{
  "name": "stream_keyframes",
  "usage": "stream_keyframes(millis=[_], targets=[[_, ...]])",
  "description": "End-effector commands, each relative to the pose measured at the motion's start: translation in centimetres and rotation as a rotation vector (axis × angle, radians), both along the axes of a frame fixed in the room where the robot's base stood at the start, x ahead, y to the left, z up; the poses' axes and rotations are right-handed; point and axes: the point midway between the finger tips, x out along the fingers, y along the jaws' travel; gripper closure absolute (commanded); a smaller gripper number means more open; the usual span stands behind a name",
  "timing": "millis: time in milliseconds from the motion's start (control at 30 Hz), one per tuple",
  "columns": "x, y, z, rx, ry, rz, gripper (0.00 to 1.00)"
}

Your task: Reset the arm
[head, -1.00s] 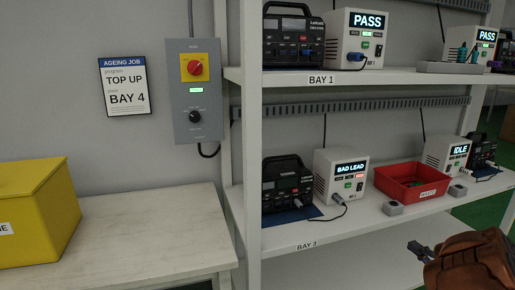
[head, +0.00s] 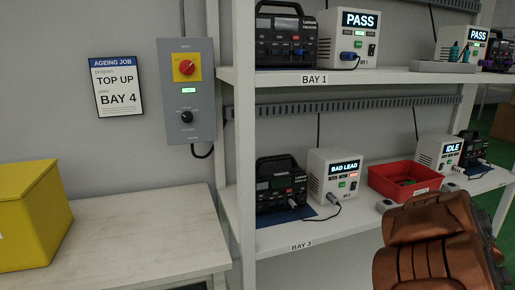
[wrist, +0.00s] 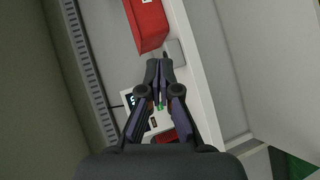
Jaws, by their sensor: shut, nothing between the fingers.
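My gripper (wrist: 160,70) shows in the wrist view with its two dark fingers together and nothing between them. It hangs over the shelf, with the red bin (wrist: 147,22) ahead of its tips and a white tester (wrist: 131,98) partly hidden below its fingers. In the head view my brown arm fills the lower right corner, and the gripper itself cannot be made out there.
In the head view the red bin (head: 391,181) stands on the lower shelf between the BAD LEAD tester (head: 320,180) and the IDLE tester (head: 430,151). A yellow box (head: 30,220) sits on the left bench (head: 150,235), which is otherwise clear. A control panel (head: 186,100) hangs above.

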Motion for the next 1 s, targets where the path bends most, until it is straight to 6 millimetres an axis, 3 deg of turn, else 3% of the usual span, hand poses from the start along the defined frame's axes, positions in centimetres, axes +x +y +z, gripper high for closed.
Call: stream_keyframes(millis=[200,467,767,1000], targets=[[-2.6,1.4,1.0,0.149,0.027,-0.222,1.00],[-7.4,5.6,-0.5,0.384,0.092,-0.470,1.00],[-14.5,14.4,-3.9,0.676,0.254,-0.703,1.00],[-21.9,23.6,-6.4,0.870,0.479,-0.853,1.00]])
